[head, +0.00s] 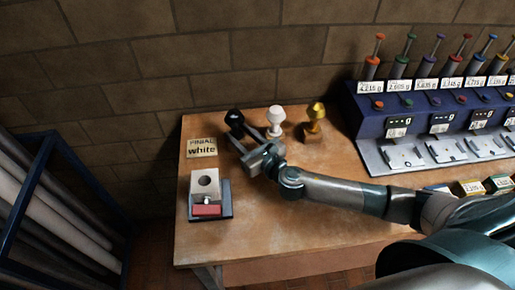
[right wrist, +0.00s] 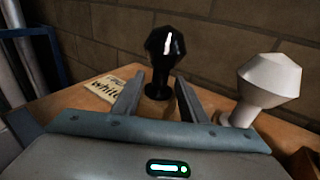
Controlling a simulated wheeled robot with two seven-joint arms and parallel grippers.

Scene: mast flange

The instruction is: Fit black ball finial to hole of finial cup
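The black ball finial (head: 235,118) stands upright at the back left of the wooden table. It also shows in the right wrist view (right wrist: 165,45), with a faceted head on a narrow stem. My right gripper (head: 240,142) reaches toward it from the front right. In the right wrist view its fingers (right wrist: 158,92) are open, one on each side of the stem, with gaps showing. The finial cup (head: 205,186) is a pale block with a dark round hole on top, empty, near the table's left edge. My left gripper is not in view.
A white finial (head: 275,118) and a gold finial (head: 314,118) stand to the right of the black one. A sign (head: 202,148) reads "FINIAL white". A red part (head: 207,210) lies before the cup. A blue scale rack (head: 375,118) stands at right. The table's front middle is clear.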

